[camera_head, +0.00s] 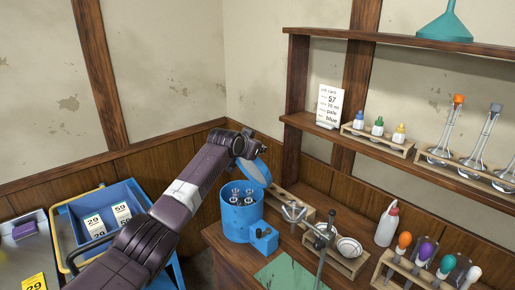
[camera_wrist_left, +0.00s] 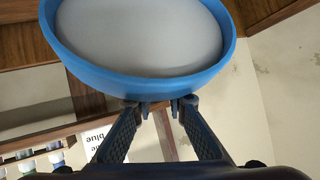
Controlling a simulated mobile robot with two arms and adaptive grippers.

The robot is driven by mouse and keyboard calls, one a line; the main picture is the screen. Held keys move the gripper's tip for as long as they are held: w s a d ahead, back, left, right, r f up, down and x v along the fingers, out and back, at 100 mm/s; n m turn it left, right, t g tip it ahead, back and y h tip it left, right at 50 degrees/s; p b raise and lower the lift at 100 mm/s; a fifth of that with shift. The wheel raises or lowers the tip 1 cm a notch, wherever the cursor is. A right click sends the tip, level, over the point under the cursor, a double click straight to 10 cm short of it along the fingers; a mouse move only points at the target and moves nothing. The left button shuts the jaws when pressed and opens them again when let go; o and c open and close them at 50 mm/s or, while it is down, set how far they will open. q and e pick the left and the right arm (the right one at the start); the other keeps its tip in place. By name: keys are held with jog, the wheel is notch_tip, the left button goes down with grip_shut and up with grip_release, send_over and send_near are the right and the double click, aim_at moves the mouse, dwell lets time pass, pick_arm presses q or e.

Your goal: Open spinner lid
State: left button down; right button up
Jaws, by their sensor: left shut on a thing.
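The blue spinner (camera_head: 240,214) stands on the wooden bench, with several clear tubes inside its open top. Its round blue lid (camera_head: 257,173) is tilted up, standing above the back of the spinner. My left gripper (camera_head: 248,150) reaches in from the left and is at the lid's raised edge. In the left wrist view the lid (camera_wrist_left: 145,40) shows its pale grey face and blue rim. The left fingers (camera_wrist_left: 158,105) are shut at that rim, on a small part mostly hidden behind it. My right gripper is not seen.
A wooden rack with a grey clamp piece (camera_head: 294,212), a stand and a small bowl (camera_head: 349,247) are right of the spinner. A white bottle (camera_head: 387,224) stands farther right. A blue bin (camera_head: 75,215) with numbered cards is at the left. A shelf (camera_head: 400,145) holds flasks and small bottles.

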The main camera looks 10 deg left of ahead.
pick_arm(q)
jog(key=shift+s+d+f+g, duration=0.15)
jog(key=shift+d+f, duration=0.05)
jog(key=shift+f, duration=0.2)
jog(key=shift+s+d+f+g, duration=0.1)
jog(key=shift+d+f+g, duration=0.1)
jog(key=shift+f, duration=0.2)
jog(key=c, duration=2.4)
grip_release()
jog(key=o, duration=0.6)
jog(key=shift+d+r, duration=0.15)
jog(key=shift+d, duration=0.1)
jog(key=shift+c, duration=0.2)
jog(key=shift+w+a, duration=0.15)
jog(key=shift+a, duration=0.05)
jog(key=shift+r, duration=0.25)
jog(key=shift+a, duration=0.1)
jog(key=v, duration=1.1)
jog(key=shift+s, duration=0.5)
jog(key=shift+o, duration=0.2)
jog(key=shift+f, duration=0.1)
